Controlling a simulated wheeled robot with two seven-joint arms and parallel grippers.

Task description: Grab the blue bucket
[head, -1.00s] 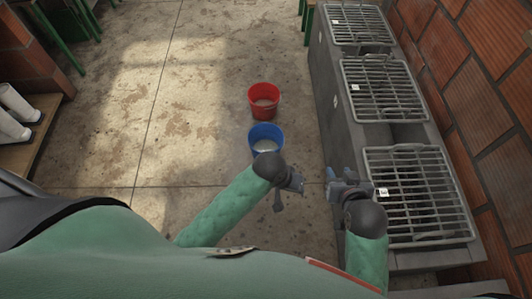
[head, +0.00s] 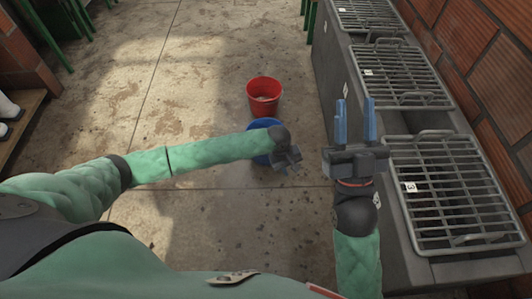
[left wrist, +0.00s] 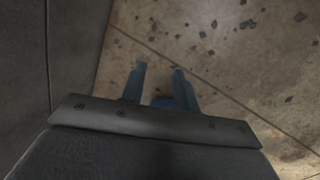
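The blue bucket (head: 262,123) stands on the floor just in front of the red bucket. My left forearm crosses it and hides most of it in the head view. My left gripper (head: 289,163) is just right of and nearer than the bucket, pointing downward and apart from it. In the left wrist view its two blue fingers (left wrist: 159,82) are apart with floor between their tips. A small dark blue patch shows low between them; I cannot tell what it is. My right gripper (head: 355,120) is open and empty, its blue fingers pointing forward, right of the bucket.
A red bucket (head: 264,95) stands just behind the blue one. A long grey bench (head: 350,97) with metal grates (head: 455,190) runs along the right by a brick wall. A wooden bench (head: 22,125) with white boots is at left. The floor (head: 190,75) left of the buckets is clear.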

